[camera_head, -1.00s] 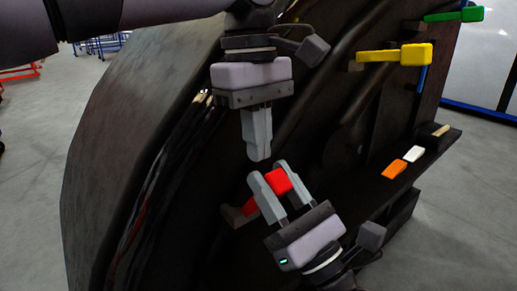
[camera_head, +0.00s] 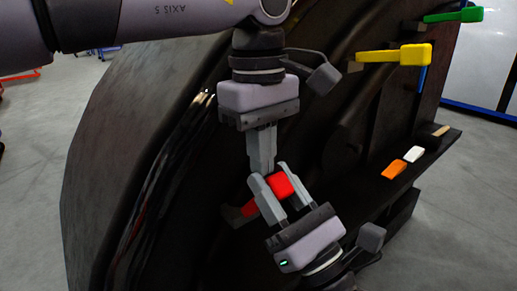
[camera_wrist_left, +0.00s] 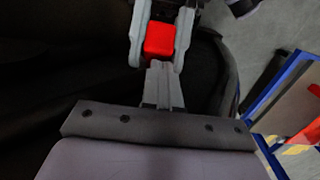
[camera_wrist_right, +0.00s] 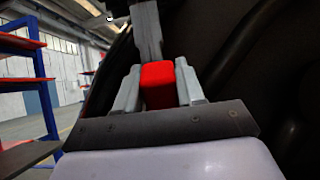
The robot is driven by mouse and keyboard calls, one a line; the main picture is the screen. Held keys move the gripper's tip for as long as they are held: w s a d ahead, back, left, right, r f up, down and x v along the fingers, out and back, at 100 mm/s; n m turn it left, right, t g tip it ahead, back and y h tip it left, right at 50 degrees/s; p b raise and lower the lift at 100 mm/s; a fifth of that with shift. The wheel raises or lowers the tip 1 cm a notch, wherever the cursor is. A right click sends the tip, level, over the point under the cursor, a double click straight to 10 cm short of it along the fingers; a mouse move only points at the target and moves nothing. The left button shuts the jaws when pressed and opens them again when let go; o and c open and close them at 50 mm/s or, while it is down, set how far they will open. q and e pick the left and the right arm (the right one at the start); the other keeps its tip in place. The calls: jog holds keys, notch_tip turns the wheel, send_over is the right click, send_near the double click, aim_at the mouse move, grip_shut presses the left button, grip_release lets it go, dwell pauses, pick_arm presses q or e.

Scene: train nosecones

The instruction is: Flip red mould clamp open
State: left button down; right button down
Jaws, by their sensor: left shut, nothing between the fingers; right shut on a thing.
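The red mould clamp (camera_head: 279,186) sits low in the middle of the dark mould in the head view, with its handle end between the fingers of my right gripper (camera_head: 280,187). The right gripper is shut on this red end, which also shows in the right wrist view (camera_wrist_right: 158,86). My left gripper (camera_head: 262,168) is shut and empty. It points down just above the red clamp, its fingertips close to the right gripper's fingers. In the left wrist view the red end (camera_wrist_left: 160,40) lies just beyond the left fingertips. I cannot tell whether they touch. The clamp's base is partly hidden.
A yellow clamp (camera_head: 400,55) and a green clamp (camera_head: 455,15) stick out from the mould at the upper right. An orange block (camera_head: 394,169) and a white block (camera_head: 413,154) lie on the dark ledge (camera_head: 433,150) at right.

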pick_arm(q)
jog(key=shift+s+d+f, duration=0.4)
jog(key=shift+s, duration=0.1)
pick_arm(e)
jog(key=shift+r, duration=0.2)
jog(key=c, duration=0.8)
grip_release()
jog(key=shift+a, duration=0.1)
pick_arm(q)
jog(key=shift+w+a, duration=0.1)
jog(key=shift+w, duration=0.05)
pick_arm(e)
jog(key=shift+o, duration=0.2)
pick_arm(q)
jog(key=shift+r, duration=0.1)
pick_arm(e)
jog(key=shift+f, duration=0.1)
